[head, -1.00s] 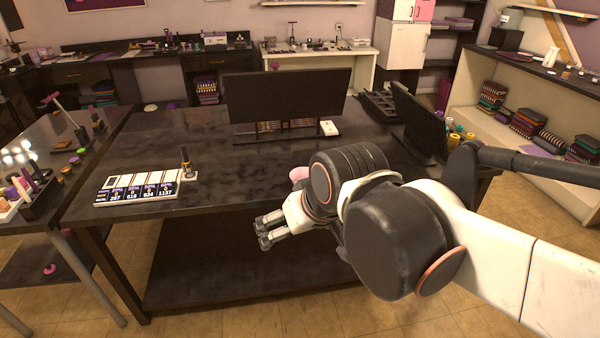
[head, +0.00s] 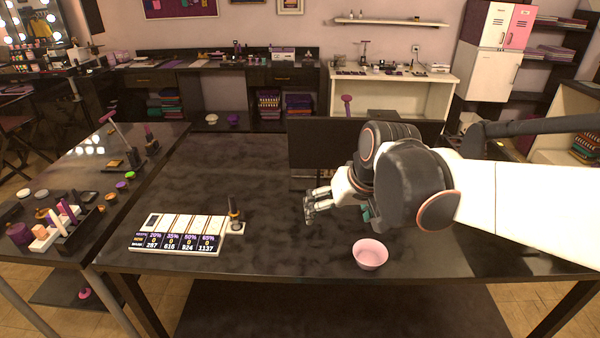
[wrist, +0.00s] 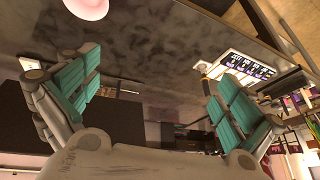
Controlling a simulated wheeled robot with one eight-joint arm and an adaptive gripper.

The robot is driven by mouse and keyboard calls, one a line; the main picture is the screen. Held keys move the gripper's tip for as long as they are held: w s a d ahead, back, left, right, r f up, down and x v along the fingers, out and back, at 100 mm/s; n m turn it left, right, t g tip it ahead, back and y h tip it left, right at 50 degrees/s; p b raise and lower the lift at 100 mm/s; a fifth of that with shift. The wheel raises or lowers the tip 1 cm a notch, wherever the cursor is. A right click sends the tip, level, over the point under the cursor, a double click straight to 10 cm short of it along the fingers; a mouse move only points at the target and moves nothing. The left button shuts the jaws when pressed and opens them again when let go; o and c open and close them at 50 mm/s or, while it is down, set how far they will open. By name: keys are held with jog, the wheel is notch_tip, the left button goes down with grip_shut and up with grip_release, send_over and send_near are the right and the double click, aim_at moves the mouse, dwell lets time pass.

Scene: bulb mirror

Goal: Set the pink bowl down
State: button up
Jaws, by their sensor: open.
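The pink bowl (head: 370,254) stands upright on the dark table (head: 270,235), close to its front edge. It also shows at the top left of the wrist view (wrist: 88,6), cut off by the picture edge. My gripper (head: 308,208) is above the table, up and to the left of the bowl in the head view, apart from it. In the wrist view its teal-padded fingers (wrist: 150,90) are spread wide with nothing between them.
A black monitor (head: 320,150) stands behind my gripper. A side table (head: 75,215) at left holds several small items. The table between panel and bowl is clear.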

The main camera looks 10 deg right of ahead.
jog(key=w, duration=0.1)
jog(key=m+g+h+p, duration=0.2)
send_near(368, 257)
jog(key=b, duration=0.1)
jog(key=f+b, duration=0.1)
jog(key=b, duration=0.1)
jog(key=shift+w+d+f, duration=0.1)
jog(key=shift+w+d, duration=0.15)
jog(key=shift+d, duration=0.15)
jog(key=b+x, duration=0.1)
jog(key=x, duration=0.1)
jog(key=b+x, duration=0.1)
jog(key=x, duration=0.2)
jog(key=shift+a+f, duration=0.15)
jog(key=shift+a, duration=0.15)
jog(key=c, duration=1.1)
